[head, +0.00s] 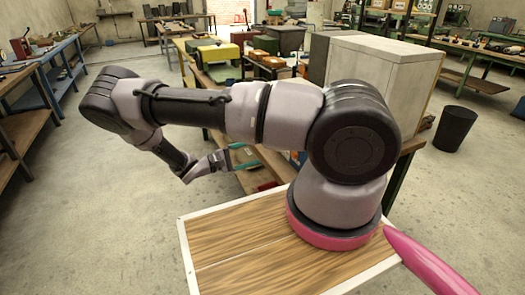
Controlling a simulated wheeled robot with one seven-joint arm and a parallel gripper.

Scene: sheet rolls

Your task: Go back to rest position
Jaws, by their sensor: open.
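My arm rises from its pink-ringed base and reaches left to a bent elbow, then folds back down and to the right. My gripper (243,156) is at the end of it, small in the head view, in front of the workbench side. Two thin teal fingers show apart, one above the other, so it looks open. Nothing shows between the fingers, though the detail is small. No sheet roll can be made out for certain.
A workbench (244,180) stands just beyond my gripper, with a large grey cabinet (385,75) to its right. A black bin (455,129) stands on the floor at right. A blue bench (42,62) lines the left. The floor (110,215) at left is clear.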

